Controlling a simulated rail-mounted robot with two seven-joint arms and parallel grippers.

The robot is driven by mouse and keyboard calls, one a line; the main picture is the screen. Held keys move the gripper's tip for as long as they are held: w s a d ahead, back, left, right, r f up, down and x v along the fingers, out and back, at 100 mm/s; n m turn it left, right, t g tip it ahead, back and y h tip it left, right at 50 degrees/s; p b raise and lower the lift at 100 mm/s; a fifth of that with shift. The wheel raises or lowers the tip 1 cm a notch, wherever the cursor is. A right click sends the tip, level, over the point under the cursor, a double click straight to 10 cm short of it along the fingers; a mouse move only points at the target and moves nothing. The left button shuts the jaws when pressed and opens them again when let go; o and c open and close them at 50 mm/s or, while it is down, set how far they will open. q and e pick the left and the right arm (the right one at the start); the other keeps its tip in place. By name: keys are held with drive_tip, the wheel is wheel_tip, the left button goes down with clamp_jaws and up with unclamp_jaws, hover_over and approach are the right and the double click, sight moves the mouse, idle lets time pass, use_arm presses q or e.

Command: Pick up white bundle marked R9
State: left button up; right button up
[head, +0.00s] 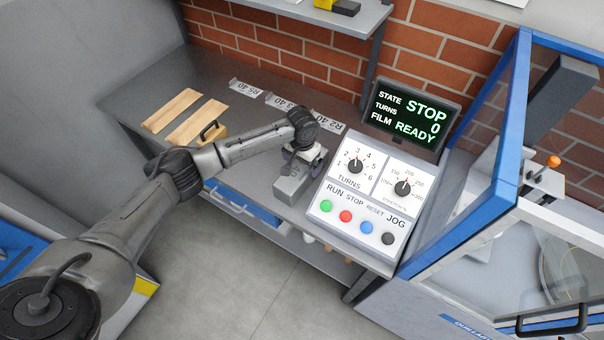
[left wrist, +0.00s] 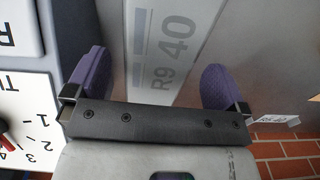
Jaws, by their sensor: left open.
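The bundle marked R9 (head: 291,188) looks pale grey and lies on the grey bench, just left of the control panel. In the left wrist view the bundle (left wrist: 172,45) fills the middle, with "R9 40" and bluish bars printed on its face. My left gripper (head: 303,160) is over the bundle in the head view and hides part of it. In the left wrist view the purple fingers of my left gripper (left wrist: 155,82) are spread apart, one on each side of the bundle. I cannot tell whether they touch it. My right gripper is not in view.
The control panel (head: 364,188) stands close to the right of the bundle. Two wooden boards (head: 197,122) and a wooden block with a handle (head: 210,132) lie to the left. A blue-framed enclosure (head: 470,150) stands at right.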

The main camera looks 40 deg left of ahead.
use_arm(q)
drive_tip(key=shift+f, duration=1.5)
drive_tip(key=shift+c, duration=0.3)
drive_tip(key=c, duration=1.5)
drive_tip(key=shift+r, duration=0.1)
drive_tip(key=shift+c, duration=0.5)
drive_tip(key=shift+r, duration=0.15)
